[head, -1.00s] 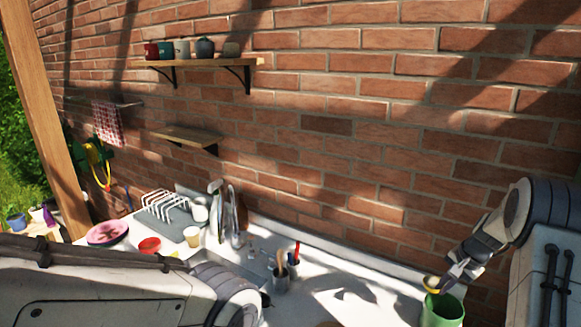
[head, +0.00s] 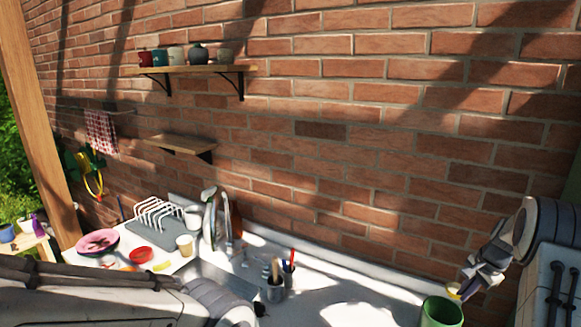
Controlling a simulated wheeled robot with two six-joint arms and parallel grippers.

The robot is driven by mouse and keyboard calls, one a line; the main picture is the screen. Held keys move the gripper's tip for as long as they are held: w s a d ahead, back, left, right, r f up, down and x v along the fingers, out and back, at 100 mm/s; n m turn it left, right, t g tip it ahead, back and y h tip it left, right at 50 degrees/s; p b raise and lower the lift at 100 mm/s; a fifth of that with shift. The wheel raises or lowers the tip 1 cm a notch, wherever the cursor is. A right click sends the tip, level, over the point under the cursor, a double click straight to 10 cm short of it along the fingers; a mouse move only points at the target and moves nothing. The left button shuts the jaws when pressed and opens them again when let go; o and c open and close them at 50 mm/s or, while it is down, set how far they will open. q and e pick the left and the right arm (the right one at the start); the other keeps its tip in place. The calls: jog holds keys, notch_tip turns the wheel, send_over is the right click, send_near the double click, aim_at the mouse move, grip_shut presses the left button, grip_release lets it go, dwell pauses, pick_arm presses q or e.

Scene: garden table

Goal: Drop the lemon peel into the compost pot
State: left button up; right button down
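The compost pot (head: 442,313) is green and stands at the lower right of the counter, cut by the bottom edge of the head view. My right gripper (head: 460,289) is above and slightly to the right of the pot's mouth, pointing down. A small yellow piece, which looks like the lemon peel (head: 454,290), is at its fingertips, and the fingers look closed on it. It is small, so the grip is hard to make out. The pot's inside is mostly hidden. My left arm crosses the lower left, and its gripper is out of sight.
A cup of utensils (head: 276,288) stands left of the pot, beside the sink (head: 222,279) and faucet (head: 212,215). A dish rack (head: 160,213), red bowl (head: 141,254) and pink plate (head: 98,241) are farther left. The brick wall is close behind the counter.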

jog(key=shift+f, duration=0.1)
jog(key=c, duration=1)
grip_release()
jog(key=a+b+v, duration=0.1)
jog(key=b+v, duration=0.3)
jog(key=v, duration=0.6)
jog(key=s+a+n+g+b, duration=0.3)
jog(key=a+n, duration=0.7)
jog(key=a, duration=2)
jog(key=s+a+f+n+b, duration=0.1)
jog(key=s+a+f+n, duration=0.15)
jog(key=s+a, duration=0.45)
jog(key=s+a+f+n+b, duration=0.1)
jog(key=s+a+n, duration=0.35)
jog(key=s, duration=0.35)
jog(key=s+f+n, duration=0.1)
jog(key=s+n, duration=0.1)
jog(key=s, duration=0.2)
jog(key=s+a+f+n+b, duration=0.1)
jog(key=s+f, duration=0.1)
jog(key=s, duration=0.2)
jog(key=s+a+f+n, duration=0.1)
jog(key=s+n, duration=0.1)
jog(key=s, duration=0.2)
jog(key=shift+s+f+n, duration=0.3)
jog(key=shift+s+f, duration=0.05)
